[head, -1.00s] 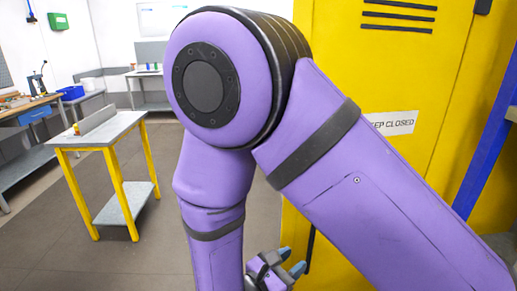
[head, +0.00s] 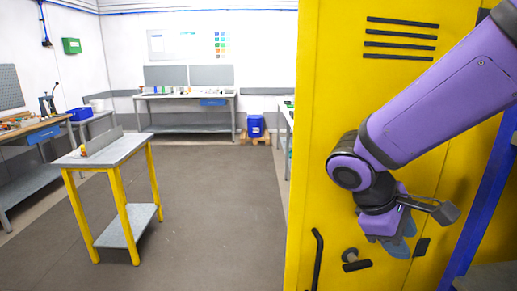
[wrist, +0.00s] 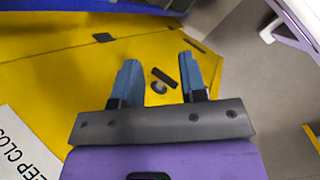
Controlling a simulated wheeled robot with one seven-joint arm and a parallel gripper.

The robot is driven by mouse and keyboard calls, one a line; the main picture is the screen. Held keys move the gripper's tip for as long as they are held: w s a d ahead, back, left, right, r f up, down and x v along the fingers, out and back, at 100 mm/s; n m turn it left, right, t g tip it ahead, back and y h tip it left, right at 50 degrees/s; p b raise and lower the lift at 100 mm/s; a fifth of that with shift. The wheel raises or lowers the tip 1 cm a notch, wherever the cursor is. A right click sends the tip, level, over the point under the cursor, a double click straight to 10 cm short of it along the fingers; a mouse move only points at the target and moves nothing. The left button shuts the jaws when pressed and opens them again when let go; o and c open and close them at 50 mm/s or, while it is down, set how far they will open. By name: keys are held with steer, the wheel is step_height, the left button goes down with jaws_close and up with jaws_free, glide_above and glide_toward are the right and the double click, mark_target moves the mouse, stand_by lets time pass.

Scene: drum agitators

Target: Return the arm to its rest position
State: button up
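My purple arm reaches in from the upper right in the head view, in front of a tall yellow cabinet (head: 330,90). My gripper (head: 402,240) hangs before the cabinet's face at the lower right. In the wrist view my gripper (wrist: 158,62) has its two blue-grey fingers spread apart with nothing between them. Beyond the fingers lies the yellow cabinet face with a dark latch (wrist: 163,78). I cannot tell how close the fingertips are to the cabinet.
The cabinet has a black handle (head: 317,260) and a blue post (head: 490,190) beside it. A small yellow-legged table (head: 110,150) stands at the left. The floor between is clear.

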steer(key=s+d+r+m+t+y, duration=0.5)
steer(key=s+r+m+t+y, duration=0.1)
steer(key=r, duration=0.5)
steer(key=shift+s+r+m+y, duration=0.2)
steer(key=shift+s+m+y, duration=0.3)
steer(key=shift+s+m, duration=0.75)
